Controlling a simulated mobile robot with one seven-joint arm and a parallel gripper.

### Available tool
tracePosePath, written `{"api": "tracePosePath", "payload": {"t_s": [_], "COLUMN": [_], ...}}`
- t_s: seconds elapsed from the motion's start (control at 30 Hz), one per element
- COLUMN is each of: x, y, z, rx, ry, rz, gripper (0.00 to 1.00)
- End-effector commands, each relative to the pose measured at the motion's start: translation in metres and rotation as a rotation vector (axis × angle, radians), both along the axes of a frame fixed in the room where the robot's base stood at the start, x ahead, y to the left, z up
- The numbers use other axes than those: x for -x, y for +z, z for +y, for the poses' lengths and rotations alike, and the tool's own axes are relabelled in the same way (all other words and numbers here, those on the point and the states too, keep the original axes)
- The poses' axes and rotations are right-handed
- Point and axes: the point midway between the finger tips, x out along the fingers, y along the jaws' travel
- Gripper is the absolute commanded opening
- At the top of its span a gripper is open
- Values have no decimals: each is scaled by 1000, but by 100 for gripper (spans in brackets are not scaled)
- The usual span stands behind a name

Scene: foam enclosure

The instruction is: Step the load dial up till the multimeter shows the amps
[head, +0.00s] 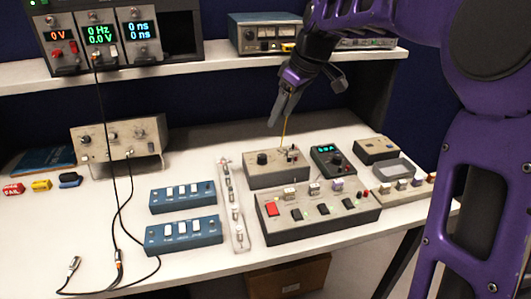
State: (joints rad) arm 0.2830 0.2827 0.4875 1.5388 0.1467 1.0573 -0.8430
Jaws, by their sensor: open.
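A beige box (277,175) on the bench bears a black round knob (262,158) at its left and small terminals on its right; I cannot tell for sure that this knob is the load dial. A dark handheld multimeter (334,160) lies just right of the box. Its cyan display is lit, but too small to read surely. My gripper (277,118) points down above the back of the beige box, apart from the knob, its jaws open. A thin yellow lead or rod (283,130) runs between the gripper and the box; its upper end is hidden.
A wide switch box (330,217) with a red rocker stands in front. Blue switch boxes (183,196) and a clear strip (233,205) lie left. A small beige unit (376,149) stands right. Black cables (118,255) hang at left. A shelf (200,72) with instruments spans above.

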Motion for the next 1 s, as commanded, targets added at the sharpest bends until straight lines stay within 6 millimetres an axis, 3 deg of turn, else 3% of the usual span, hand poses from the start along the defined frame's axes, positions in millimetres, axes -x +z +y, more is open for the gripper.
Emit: {"api": "tracePosePath", "payload": {"t_s": [0.6,0.8,1.0], "x": [-30,-36,-38], "y": [-121,-141,-145], "z": [39,45,47], "rx": [2,3,3], "ry": [1,0,-1], "rz": [2,-1,-1], "gripper": [66,66,66]}}
